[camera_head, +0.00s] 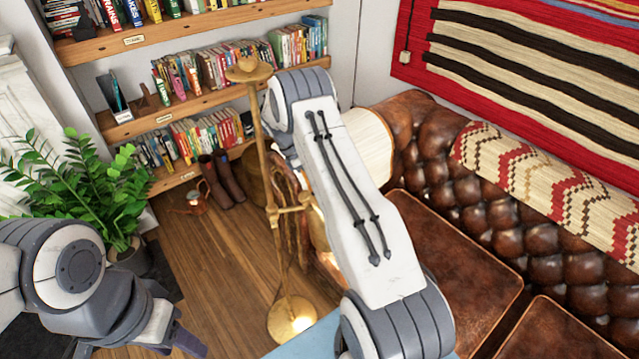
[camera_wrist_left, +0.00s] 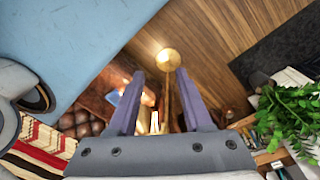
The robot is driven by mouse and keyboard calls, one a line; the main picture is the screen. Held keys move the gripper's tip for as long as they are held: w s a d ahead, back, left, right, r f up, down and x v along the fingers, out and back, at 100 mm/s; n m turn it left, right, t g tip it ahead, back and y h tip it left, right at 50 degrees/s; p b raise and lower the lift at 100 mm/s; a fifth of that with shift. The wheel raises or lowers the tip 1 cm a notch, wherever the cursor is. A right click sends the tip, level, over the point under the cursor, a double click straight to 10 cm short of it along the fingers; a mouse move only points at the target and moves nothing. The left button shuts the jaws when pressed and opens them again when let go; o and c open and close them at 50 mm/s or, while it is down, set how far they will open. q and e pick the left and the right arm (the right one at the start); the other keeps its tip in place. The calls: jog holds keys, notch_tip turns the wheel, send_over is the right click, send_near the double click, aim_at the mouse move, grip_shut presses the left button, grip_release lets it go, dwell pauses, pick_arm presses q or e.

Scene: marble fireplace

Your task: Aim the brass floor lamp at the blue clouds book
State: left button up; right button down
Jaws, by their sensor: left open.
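The brass floor lamp (camera_head: 292,316) stands upright on the wood floor, its round base and thin pole showing in the middle of the head view. Its brass head (camera_head: 248,70) is at the top, before the bookshelves. My right arm covers part of the space beside the pole. My left gripper (camera_wrist_left: 160,76) is open and empty, low at the left in the head view and apart from the lamp. In the left wrist view the lamp base (camera_wrist_left: 167,60) appears beyond and between the fingers. I cannot pick out the blue clouds book; its place is unclear.
Bookshelves (camera_head: 205,97) line the back wall. A leafy plant (camera_head: 80,195) stands at the left. A brown leather sofa (camera_head: 470,265) fills the right. A light blue surface (camera_head: 305,338) lies at the bottom. Wood floor (camera_head: 205,270) is clear between plant and lamp.

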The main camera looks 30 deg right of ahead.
pick_arm(q)
jog(key=c, duration=0.4)
jog(key=shift+w+d, duration=0.25)
jog(key=shift+w, duration=0.05)
grip_shut()
jog(key=w+d+f+n+t+h, duration=0.35)
jog(key=w+d+f, duration=0.45)
jog(key=w+d, duration=0.4)
jog(key=w+d+f+n+t+h, duration=0.3)
jog(key=w+d+f+n, duration=0.2)
jog(key=w+d+f, duration=0.55)
jog(key=w+d+f+n+h, duration=0.2)
jog(key=w+d+f, duration=0.15)
jog(key=d, duration=0.25)
jog(key=n+t+h, duration=0.3)
jog(key=n+t, duration=0.1)
send_near(310, 227)
jog(key=w+a+r, duration=0.1)
jog(key=a, duration=0.2)
jog(key=s+a+f+n+t+h, duration=0.1)
jog(key=s+a+f+n+h, duration=0.1)
jog(key=s+a+f, duration=0.15)
jog(key=shift+m+t, duration=0.25)
jog(key=x, duration=0.7)
jog(key=s+d+x, duration=0.1)
jog(key=x, duration=0.3)
jog(key=shift+w+d+f, duration=0.15)
jog(key=shift+d, duration=0.5)
